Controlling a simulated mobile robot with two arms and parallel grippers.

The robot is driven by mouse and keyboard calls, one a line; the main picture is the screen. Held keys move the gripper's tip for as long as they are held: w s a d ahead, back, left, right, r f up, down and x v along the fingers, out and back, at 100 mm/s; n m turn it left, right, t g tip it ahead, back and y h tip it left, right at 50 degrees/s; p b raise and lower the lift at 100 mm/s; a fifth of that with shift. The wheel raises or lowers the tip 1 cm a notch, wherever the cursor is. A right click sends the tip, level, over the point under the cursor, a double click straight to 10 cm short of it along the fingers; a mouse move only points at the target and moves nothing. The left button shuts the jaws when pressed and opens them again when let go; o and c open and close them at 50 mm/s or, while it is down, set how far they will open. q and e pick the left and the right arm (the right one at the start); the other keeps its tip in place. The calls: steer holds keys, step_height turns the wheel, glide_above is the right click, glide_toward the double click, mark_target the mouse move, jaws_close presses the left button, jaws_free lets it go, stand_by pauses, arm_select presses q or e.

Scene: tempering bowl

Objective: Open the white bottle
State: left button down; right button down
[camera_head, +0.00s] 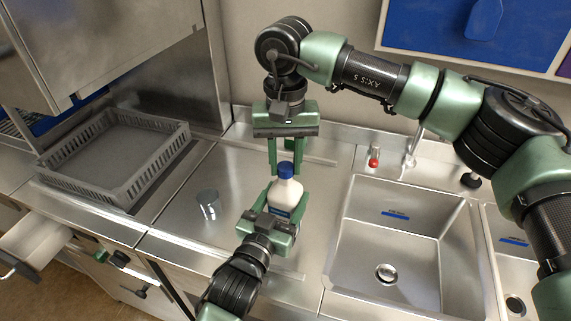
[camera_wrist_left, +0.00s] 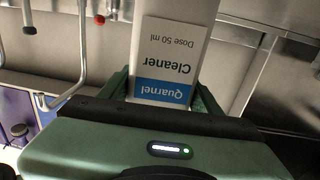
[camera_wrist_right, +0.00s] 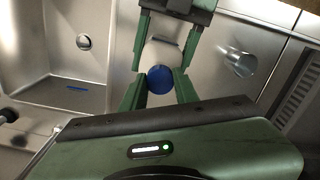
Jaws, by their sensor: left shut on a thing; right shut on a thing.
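The white bottle (camera_head: 284,194) with a blue cap (camera_head: 286,170) stands upright over the steel counter left of the sink. My left gripper (camera_head: 282,198) is shut on the bottle's body from the front. Its label, reading "Quarnel Cleaner Dose 50 ml", shows upside down in the left wrist view (camera_wrist_left: 168,60). My right gripper (camera_head: 287,172) comes from above and is shut with its fingers on either side of the blue cap. In the right wrist view the cap (camera_wrist_right: 160,79) sits between the fingertips, with the white bottle (camera_wrist_right: 160,52) behind it. The cap appears seated on the bottle.
A clear glass (camera_head: 208,205) stands on the counter left of the bottle. A grey dish rack (camera_head: 118,160) is further left. The sink (camera_head: 400,240) with a red-tipped fitting (camera_head: 374,157) and tap (camera_head: 412,145) lies right. An open drawer (camera_head: 35,243) is at lower left.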

mark_target(285, 166)
arm_select(q)
steer(key=shift+f, duration=0.1)
arm_select(e)
steer(key=shift+r, duration=0.4)
steer(key=shift+r, duration=0.1)
steer(key=shift+r, duration=1.9)
arm_select(q)
steer(key=shift+c, duration=1.2)
jaws_free()
